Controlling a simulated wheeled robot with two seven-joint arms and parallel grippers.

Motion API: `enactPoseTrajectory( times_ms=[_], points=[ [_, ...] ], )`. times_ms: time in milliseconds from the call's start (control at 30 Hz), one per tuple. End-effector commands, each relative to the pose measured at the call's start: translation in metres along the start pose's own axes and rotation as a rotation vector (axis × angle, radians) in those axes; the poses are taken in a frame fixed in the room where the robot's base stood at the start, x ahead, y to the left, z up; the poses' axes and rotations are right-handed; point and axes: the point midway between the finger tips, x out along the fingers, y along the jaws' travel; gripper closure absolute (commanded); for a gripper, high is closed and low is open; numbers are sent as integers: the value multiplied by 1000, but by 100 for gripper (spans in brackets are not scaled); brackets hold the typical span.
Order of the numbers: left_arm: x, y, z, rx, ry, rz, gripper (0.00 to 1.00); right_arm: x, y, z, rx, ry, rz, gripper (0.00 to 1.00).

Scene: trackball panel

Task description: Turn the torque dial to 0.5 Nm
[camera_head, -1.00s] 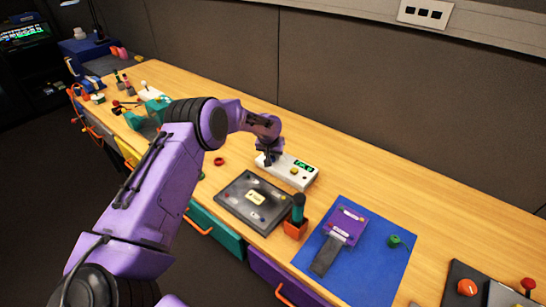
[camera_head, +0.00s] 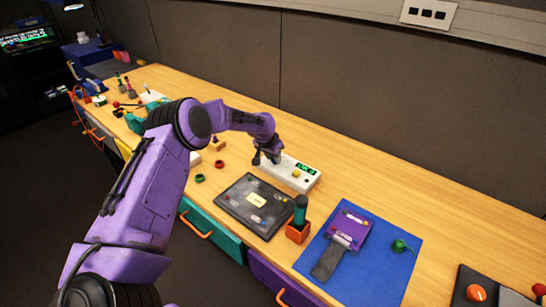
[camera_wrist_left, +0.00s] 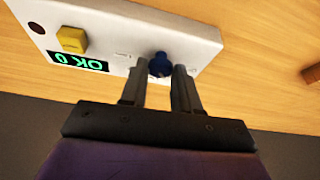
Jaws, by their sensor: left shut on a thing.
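A white control box (camera_head: 300,182) with a green-lit display (camera_head: 306,168) and a yellow button (camera_head: 296,174) stands on the bench. In the left wrist view the box (camera_wrist_left: 120,20) appears turned over, with its yellow button (camera_wrist_left: 72,39) and display (camera_wrist_left: 78,61) left of a blue dial (camera_wrist_left: 160,64). The green characters are too small to read surely. My left gripper (camera_head: 264,158) is at the box's left end. In the wrist view its two fingers (camera_wrist_left: 160,80) are on both sides of the dial, shut on it. The dial's marks are not readable. My right gripper is out of view.
A dark grey tray (camera_head: 228,205) lies in front of the box. An orange holder with a green-handled tool (camera_head: 299,222) stands to its right, near a blue mat (camera_head: 385,265). Red and green rings (camera_head: 219,163) lie to the left. Bare bench is behind the box.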

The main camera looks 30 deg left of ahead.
Motion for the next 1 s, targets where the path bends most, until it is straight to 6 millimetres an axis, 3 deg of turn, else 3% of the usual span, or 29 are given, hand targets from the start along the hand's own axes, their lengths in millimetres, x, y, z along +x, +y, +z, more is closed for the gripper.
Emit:
enactPoseTrajectory(
  times_ms=[67, 100, 167, 200, 567, 900, 1000],
  points=[
    [2, 1, 2, 0, -4, 2, 99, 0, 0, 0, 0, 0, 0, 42],
    [2, 1, 2, 0, -5, 2, 66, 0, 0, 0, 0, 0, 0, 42],
    [2, 1, 2, 0, -4, 2, 46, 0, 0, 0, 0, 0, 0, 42],
    [2, 1, 2, 0, -4, 2, 43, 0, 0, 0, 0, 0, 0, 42],
    [-9, 0, 0, -1, 1, 1, 43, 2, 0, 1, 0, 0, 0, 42],
    [-82, 2, -1, 0, 1, 2, 43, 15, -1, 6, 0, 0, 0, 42],
    [-95, 2, 0, 0, -3, 1, 43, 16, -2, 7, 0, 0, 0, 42]
  ],
)
